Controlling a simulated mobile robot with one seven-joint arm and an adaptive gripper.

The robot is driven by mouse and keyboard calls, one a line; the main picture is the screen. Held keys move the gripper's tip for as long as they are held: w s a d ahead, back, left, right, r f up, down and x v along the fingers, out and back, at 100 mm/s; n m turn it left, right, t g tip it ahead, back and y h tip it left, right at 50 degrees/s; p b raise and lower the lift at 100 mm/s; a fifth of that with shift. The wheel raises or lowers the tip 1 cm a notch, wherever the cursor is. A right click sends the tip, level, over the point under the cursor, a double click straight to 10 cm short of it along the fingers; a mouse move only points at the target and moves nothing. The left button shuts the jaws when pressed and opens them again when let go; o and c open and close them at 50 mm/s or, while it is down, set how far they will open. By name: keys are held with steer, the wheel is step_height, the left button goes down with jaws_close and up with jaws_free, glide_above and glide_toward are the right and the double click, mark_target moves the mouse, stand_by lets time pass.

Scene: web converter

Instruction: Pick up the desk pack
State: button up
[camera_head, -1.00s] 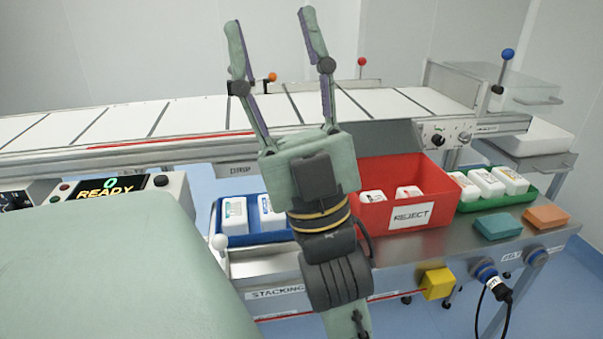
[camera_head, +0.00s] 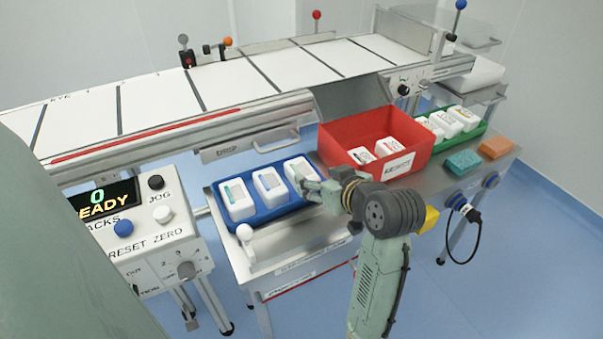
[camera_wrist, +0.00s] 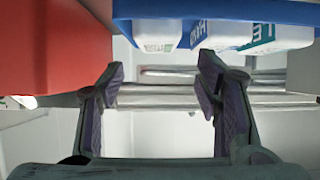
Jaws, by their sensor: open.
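Three white packs stand in a blue tray (camera_head: 283,214) on the steel bench. The left pack (camera_head: 237,198) has a teal label, the middle pack (camera_head: 271,186) a blue one. The right pack (camera_head: 299,169) is partly hidden by my gripper (camera_head: 308,184). The labels are too small to tell which is the desk pack. The wrist view looks inverted: the tray (camera_wrist: 225,9) is at the top, with the teal-labelled pack (camera_wrist: 277,38), the blue-labelled pack (camera_wrist: 228,34) and the right pack (camera_wrist: 157,36). My gripper (camera_wrist: 164,72) is open, its fingers spread, nothing between them.
A red REJECT box (camera_head: 428,152) holding packs stands just right of the blue tray. A green tray (camera_head: 473,135) with packs, a teal block (camera_head: 463,161) and an orange block (camera_head: 496,147) are further right. A white-knobbed lever (camera_head: 245,233) stands at the tray's front left.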

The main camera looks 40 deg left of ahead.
mark_target(302, 169)
steer(key=p+x, duration=0.1)
steer(key=x, duration=0.7)
steer(key=shift+w, duration=0.25)
steer(key=shift+r, duration=0.1)
steer(key=c, duration=1)
